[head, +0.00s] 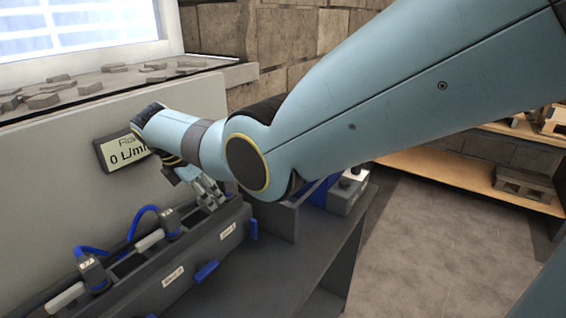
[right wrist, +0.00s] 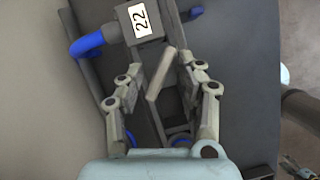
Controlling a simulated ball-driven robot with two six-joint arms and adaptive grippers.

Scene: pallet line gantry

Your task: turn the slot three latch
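My right gripper (head: 212,196) reaches down over the far end of the dark slotted rack (head: 120,297). In the right wrist view its two fingers (right wrist: 160,84) stand apart. A tilted pale grey lever (right wrist: 160,76) lies between them, with a gap visible on at least one side. I cannot tell whether this lever is the slot three latch. Blue tabs stick out along the rack front, one by the near label (head: 207,271) and one by the farther label (head: 253,228). The labels are too small to read surely.
A module marked 22 (right wrist: 140,20) with a blue hose (right wrist: 86,44) sits just ahead of the fingers. Another module (head: 92,270) stands in the near slot. A flow display (head: 122,153) reading 0 is on the wall behind. The dark bench (head: 285,262) is clear in front.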

